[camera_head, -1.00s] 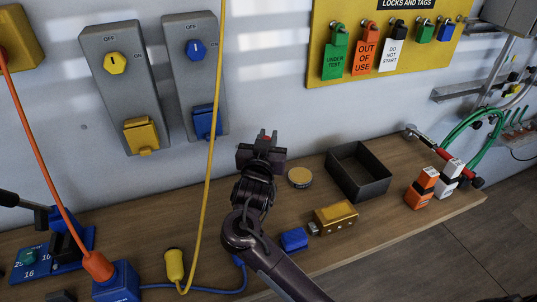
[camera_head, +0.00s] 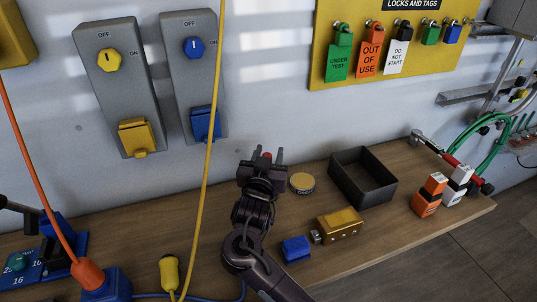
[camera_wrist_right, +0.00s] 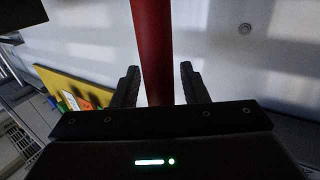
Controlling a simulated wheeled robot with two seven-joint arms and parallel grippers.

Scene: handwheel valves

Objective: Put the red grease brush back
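My right gripper (camera_head: 267,155) is above the workbench, in front of the wall, with its fingers pointing up and away. Its two fingers stand apart in both views. A small red piece (camera_head: 266,155) shows between them in the head view. In the right wrist view a red rod (camera_wrist_right: 155,50) runs from the top edge down between the fingers (camera_wrist_right: 160,85), with a gap on its right side; its lower end is hidden behind the gripper body. The rod may be the grease brush handle; no bristles show. My left gripper is not in view.
On the bench (camera_head: 400,220) are a black open box (camera_head: 372,190), a round yellow-topped tin (camera_head: 302,183), a brass block (camera_head: 338,226), a blue block (camera_head: 295,249) and orange-and-white boxes (camera_head: 428,198). A yellow cable (camera_head: 207,130) hangs just left of my right gripper.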

